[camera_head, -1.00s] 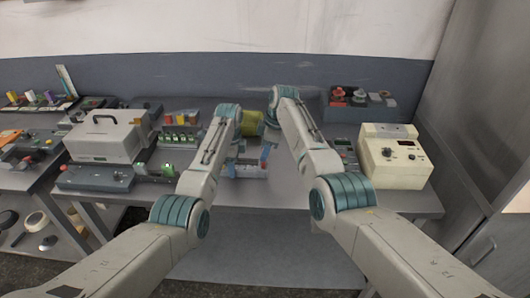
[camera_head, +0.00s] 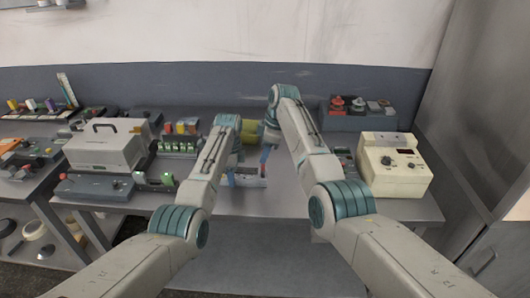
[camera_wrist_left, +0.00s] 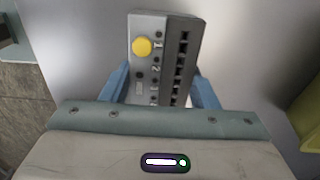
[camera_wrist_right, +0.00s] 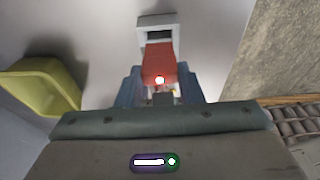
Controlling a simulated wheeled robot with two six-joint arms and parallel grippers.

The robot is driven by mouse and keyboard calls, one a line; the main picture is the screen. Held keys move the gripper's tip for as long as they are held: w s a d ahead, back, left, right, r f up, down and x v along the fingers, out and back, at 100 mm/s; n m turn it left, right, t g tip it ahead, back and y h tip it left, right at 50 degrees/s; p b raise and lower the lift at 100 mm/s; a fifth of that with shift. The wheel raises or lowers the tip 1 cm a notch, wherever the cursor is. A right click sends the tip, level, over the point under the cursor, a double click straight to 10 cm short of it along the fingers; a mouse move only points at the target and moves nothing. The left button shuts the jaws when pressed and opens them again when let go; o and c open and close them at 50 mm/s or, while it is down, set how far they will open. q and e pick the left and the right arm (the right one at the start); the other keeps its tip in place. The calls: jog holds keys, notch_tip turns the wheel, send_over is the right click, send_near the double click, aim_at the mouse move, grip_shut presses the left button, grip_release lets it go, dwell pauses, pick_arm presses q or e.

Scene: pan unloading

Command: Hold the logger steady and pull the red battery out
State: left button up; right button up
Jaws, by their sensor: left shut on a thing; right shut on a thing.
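The logger is a grey box with a yellow button and a row of dark slots. It shows in the left wrist view (camera_wrist_left: 148,75) and on the table in the head view (camera_head: 250,182). My left gripper (camera_wrist_left: 162,88) is shut on it, one blue finger on each side. My right gripper (camera_wrist_right: 160,90) is shut on the red battery (camera_wrist_right: 159,62). In the right wrist view the battery lies just below a dark opening in the logger's pale end (camera_wrist_right: 157,22). I cannot tell whether its far end is still inside.
A yellow-green bin (camera_wrist_right: 45,85) stands close behind the grippers. A grey case with a handle (camera_head: 103,150) is on the left, a cream instrument box (camera_head: 392,165) on the right. A dark box with knobs (camera_head: 357,113) stands at the back right.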

pick_arm(q)
jog(key=o, duration=1.3)
jog(key=shift+r, duration=0.1)
